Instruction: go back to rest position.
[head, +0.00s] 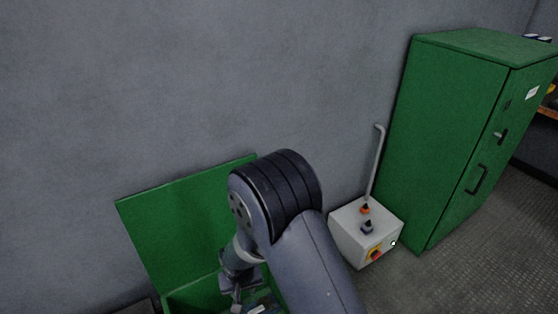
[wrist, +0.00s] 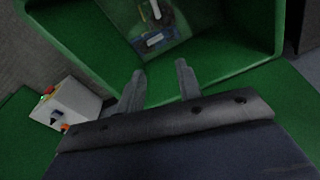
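My gripper (wrist: 158,88) shows in the wrist view with its two grey fingers apart and nothing between them. It points toward an open green box (wrist: 225,75), in which a clear panel or bag with small dark and white items (wrist: 155,35) lies. In the head view my arm reaches down over the green box, whose raised lid (head: 175,220) leans toward the wall. The gripper (head: 238,290) is low in that view and partly hidden by my arm.
A white control box (head: 350,238) with a red-yellow knob and a grey conduit stands right of my arm. A tall green cabinet (head: 455,140) with its door shut stands farther right. A grey wall (head: 150,90) is behind. Grey floor (head: 480,260) is clear at lower right.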

